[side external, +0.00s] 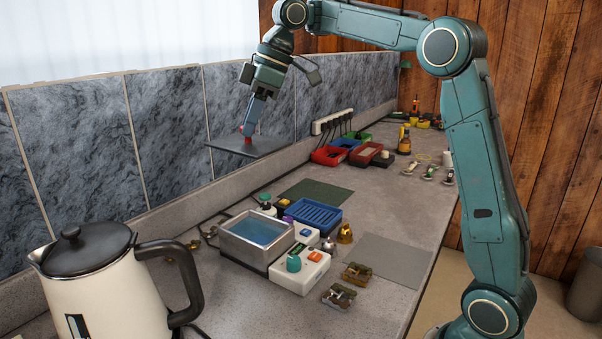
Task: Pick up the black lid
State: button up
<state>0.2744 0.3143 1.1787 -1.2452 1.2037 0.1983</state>
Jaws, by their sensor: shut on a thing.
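My gripper (251,126) is shut on the red knob of a flat, dark, square-looking lid (262,148). The lid hangs about level in the air, in front of the grey marbled wall panels and clear of the counter. The red knob shows between my fingertips, and the contact itself is small in this view. An open metal basin (228,246) with blue liquid stands on the counter below and nearer the camera.
A cream kettle (105,290) with its own black lid stands at the front left. A blue tray (312,214), a white control box (299,272) and small brass parts sit around the basin. Red, blue and green bins (328,156) stand farther back. A grey mat (388,255) lies bare at right.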

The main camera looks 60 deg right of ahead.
jog(key=shift+d+r, duration=0.1)
jog(key=shift+r, duration=0.5)
jog(key=shift+s+r, duration=0.1)
